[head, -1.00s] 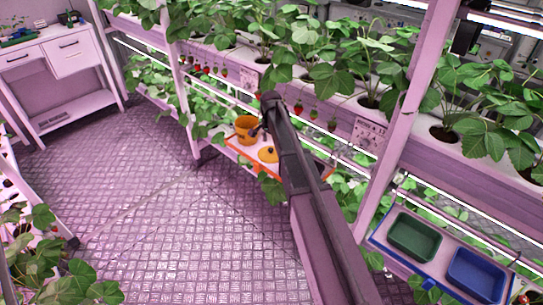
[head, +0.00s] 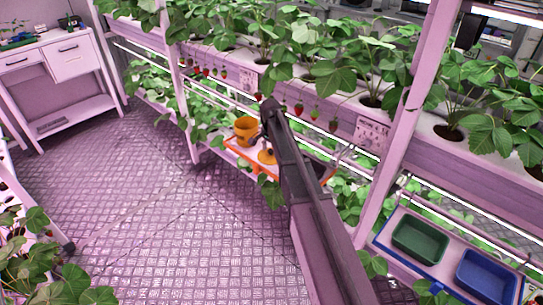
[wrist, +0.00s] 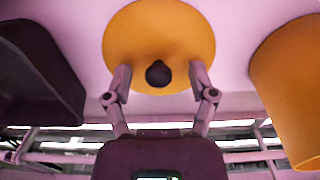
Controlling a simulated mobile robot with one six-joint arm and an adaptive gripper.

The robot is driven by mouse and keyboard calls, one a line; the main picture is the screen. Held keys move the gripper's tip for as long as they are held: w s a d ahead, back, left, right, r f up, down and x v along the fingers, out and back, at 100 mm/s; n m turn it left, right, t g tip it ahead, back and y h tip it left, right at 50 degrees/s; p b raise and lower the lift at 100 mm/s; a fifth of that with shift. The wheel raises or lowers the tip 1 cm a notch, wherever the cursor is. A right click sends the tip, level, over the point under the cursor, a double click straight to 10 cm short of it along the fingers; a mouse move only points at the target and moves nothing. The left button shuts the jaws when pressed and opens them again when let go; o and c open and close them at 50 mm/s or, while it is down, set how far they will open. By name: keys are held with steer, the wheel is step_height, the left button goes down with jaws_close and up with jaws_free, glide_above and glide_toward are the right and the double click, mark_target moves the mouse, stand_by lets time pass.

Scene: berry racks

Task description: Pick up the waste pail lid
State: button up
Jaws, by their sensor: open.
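The waste pail lid (wrist: 160,30) is a round orange-yellow disc with a dark knob (wrist: 158,74) at its middle. In the head view the lid (head: 267,157) lies on an orange-edged tray, partly hidden by my arm. My gripper (wrist: 159,82) is open in the wrist view, with one finger on each side of the knob. I cannot tell whether the fingers touch the lid. The orange pail (head: 245,130) stands beside the lid on the tray, and it also shows at the right of the wrist view (wrist: 292,85).
The tray (head: 238,153) sits on a low rack level under strawberry plants (head: 330,60). A dark container (wrist: 40,70) is left of the lid in the wrist view. Green (head: 420,238) and blue (head: 484,275) bins stand on the right. The floor (head: 170,220) is clear.

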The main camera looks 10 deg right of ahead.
jaws_close()
stand_by(0.3)
steer(key=shift+r, duration=0.15)
step_height(320, 180, up, 10)
steer(key=p, duration=1)
stand_by(0.8)
step_height(320, 180, up, 20)
steer(key=p, duration=2)
glide_above(270, 150)
steer(key=shift+s+d, duration=0.1)
